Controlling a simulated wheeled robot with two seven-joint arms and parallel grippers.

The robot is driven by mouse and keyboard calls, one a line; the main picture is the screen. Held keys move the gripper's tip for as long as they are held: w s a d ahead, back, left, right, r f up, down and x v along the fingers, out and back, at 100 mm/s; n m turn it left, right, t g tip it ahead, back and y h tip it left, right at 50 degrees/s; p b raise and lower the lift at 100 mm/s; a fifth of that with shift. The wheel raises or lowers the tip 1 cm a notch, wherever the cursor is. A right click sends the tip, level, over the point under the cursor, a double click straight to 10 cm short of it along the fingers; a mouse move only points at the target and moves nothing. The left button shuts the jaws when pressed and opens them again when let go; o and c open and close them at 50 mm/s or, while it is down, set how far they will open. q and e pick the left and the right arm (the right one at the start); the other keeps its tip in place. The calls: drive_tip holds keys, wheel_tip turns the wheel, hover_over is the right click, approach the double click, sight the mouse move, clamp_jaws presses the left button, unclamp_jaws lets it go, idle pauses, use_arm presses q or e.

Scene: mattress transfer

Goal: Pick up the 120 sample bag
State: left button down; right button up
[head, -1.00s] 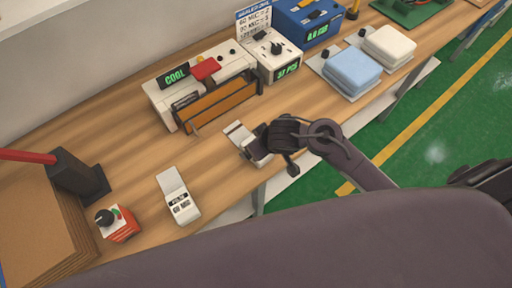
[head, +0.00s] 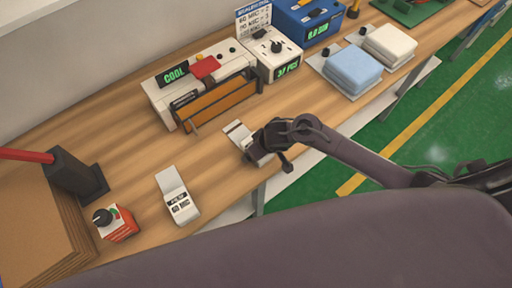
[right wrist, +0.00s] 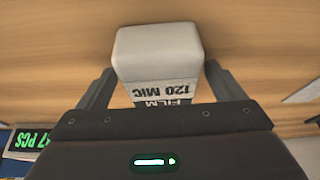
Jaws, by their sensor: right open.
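The 120 sample bag (right wrist: 158,55) is a white bag with a label reading "FILM 120 MIC", upside down in the right wrist view. It lies on the wooden table, and in the head view its white end (head: 238,132) shows while my gripper hides the rest. My right gripper (right wrist: 155,88) is open, with one finger on each side of the bag. I cannot tell whether the fingers touch it. A second white sample bag (head: 176,196) with a dark label lies to the left, its number too small to read. My left gripper is out of view.
A sealer machine (head: 205,85) with a "COOL" display stands behind the bag. A white counter box (head: 272,55) and a blue device (head: 308,22) stand farther back. A red box with a black knob (head: 117,224) and cardboard sheets (head: 35,225) are at left. Folded blue (head: 352,69) and cream pads lie right.

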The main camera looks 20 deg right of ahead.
drive_tip(key=c, duration=1.1)
drive_tip(key=shift+r, duration=0.1)
